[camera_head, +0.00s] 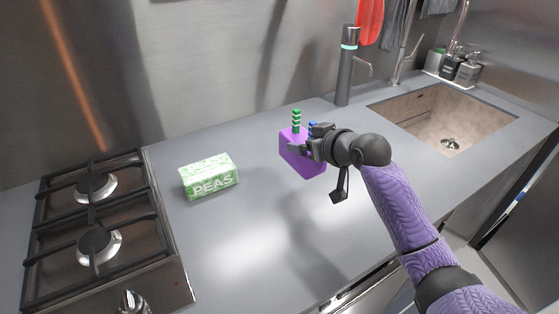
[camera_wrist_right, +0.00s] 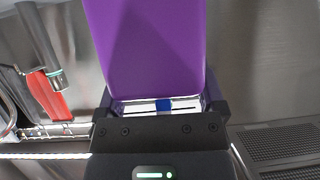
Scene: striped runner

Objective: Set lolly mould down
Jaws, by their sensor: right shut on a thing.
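The lolly mould (camera_head: 303,164) is a purple block with a green striped stick and a blue one on top. In the head view it is near the middle of the grey counter. My right gripper (camera_head: 304,146) is shut on it near its top. I cannot tell whether its base touches the counter. In the right wrist view the purple mould (camera_wrist_right: 146,50) fills the upper middle, between the fingers (camera_wrist_right: 163,106). My left gripper is not in view.
A green and white PEAS pack (camera_head: 209,177) lies on the counter (camera_head: 245,235) to the left. A stove (camera_head: 95,235) is at far left. The counter between pack and mould is clear.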

